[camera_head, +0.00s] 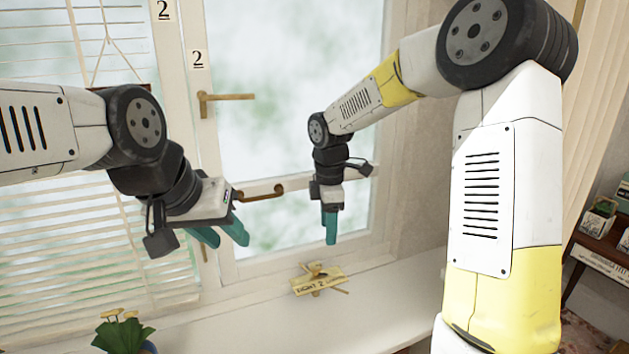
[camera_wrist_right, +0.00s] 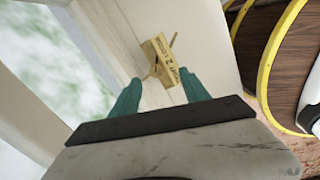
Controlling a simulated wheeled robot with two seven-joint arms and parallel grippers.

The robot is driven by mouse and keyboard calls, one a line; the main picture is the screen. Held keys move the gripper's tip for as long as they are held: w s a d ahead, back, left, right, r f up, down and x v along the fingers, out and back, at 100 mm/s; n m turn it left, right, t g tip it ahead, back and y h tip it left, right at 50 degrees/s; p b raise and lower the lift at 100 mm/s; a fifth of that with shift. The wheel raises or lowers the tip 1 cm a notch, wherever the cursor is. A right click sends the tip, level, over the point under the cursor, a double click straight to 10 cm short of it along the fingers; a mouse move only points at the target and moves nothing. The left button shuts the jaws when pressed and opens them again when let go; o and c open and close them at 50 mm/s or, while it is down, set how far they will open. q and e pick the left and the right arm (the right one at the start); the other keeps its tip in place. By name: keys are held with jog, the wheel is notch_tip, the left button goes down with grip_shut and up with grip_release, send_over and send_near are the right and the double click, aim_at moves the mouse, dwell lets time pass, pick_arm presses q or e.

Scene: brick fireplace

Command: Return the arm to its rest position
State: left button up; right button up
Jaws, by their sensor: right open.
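My right arm (camera_head: 497,200) reaches up and over to the left, in front of the window. Its gripper (camera_head: 331,240) points down above the windowsill, teal fingers empty. In the right wrist view the gripper (camera_wrist_right: 162,82) shows its two fingers apart. A yellow piece with dark lettering (camera_head: 306,289) lies on the sill below it, clear of the fingers; it also shows beyond the fingertips in the right wrist view (camera_wrist_right: 172,70). My left arm (camera_head: 36,135) comes in from the left. Its gripper (camera_head: 224,240) has two teal fingers spread, with nothing between them.
The window has brass handles (camera_head: 226,97) (camera_head: 262,194) and labels marked 2 (camera_head: 197,58). Blinds (camera_head: 70,240) hang at the left. A potted plant (camera_head: 124,335) stands at the sill's left end. A dark shelf with small boxes (camera_head: 600,250) is at the right. The sill's right part (camera_head: 400,290) is clear.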

jog(key=s+d+r+m+t, duration=0.1)
jog(key=s+d+r+m, duration=0.2)
jog(key=s+m, duration=0.3)
jog(key=s+d+r+m+t+y, duration=0.1)
jog(key=s+d+r+m, duration=0.3)
jog(key=s, duration=0.4)
jog(key=s+d+r+m+t+y, duration=0.1)
jog(key=s+d+r+m+t, duration=0.2)
jog(key=s+r+m, duration=0.2)
jog(key=s+m, duration=0.2)
jog(key=m, duration=0.1)
jog(key=shift+s+d+m, duration=0.3)
jog(key=shift+d+m, duration=0.05)
jog(key=shift+m, duration=0.05)
